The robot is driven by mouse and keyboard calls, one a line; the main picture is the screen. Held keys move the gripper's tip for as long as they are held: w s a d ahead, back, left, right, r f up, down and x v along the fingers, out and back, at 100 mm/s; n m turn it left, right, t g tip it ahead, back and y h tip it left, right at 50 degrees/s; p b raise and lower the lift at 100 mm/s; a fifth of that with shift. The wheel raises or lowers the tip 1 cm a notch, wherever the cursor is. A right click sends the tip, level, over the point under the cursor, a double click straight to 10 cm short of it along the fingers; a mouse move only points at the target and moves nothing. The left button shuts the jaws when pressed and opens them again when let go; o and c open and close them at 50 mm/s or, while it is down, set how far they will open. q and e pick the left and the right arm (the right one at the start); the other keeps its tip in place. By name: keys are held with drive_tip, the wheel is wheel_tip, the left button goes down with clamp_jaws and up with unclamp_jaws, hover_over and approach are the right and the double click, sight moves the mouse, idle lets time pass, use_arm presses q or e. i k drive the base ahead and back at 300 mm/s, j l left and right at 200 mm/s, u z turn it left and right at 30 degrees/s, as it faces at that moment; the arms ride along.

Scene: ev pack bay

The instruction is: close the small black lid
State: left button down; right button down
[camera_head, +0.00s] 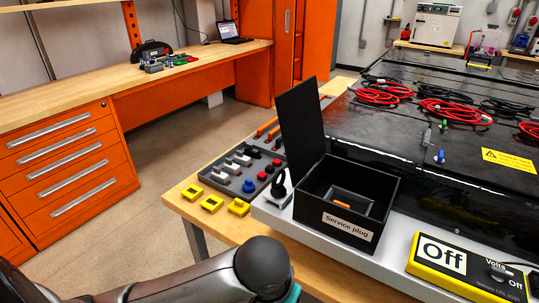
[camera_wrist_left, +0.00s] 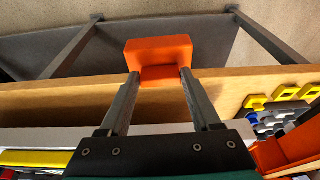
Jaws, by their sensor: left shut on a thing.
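The small black lid (camera_head: 302,122) stands upright, open, at the left rear edge of the black box (camera_head: 338,215) labelled "Service plug". The box is open at the top, and an orange-marked item (camera_head: 341,205) lies inside it. My left gripper (camera_wrist_left: 159,79) is shut on an orange block (camera_wrist_left: 158,52) in the left wrist view, with a finger on each side of it. The block is out over the wooden table edge. In the head view my left arm enters at the bottom, and its gripper is out of sight. My right gripper is not in view.
Left of the box are a grey parts tray (camera_head: 222,180), yellow clips (camera_head: 212,203) and a black ring-shaped item (camera_head: 279,187). A yellow-black meter (camera_head: 468,268) is front right. Red cables (camera_head: 455,112) lie on the black pack behind. An orange drawer cabinet (camera_head: 68,170) stands left across open floor.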

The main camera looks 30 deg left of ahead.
sight(299, 109)
drive_tip(key=i+j+z, duration=0.1)
drive_tip(key=j+z, duration=0.2)
drive_tip(key=j, duration=1.15)
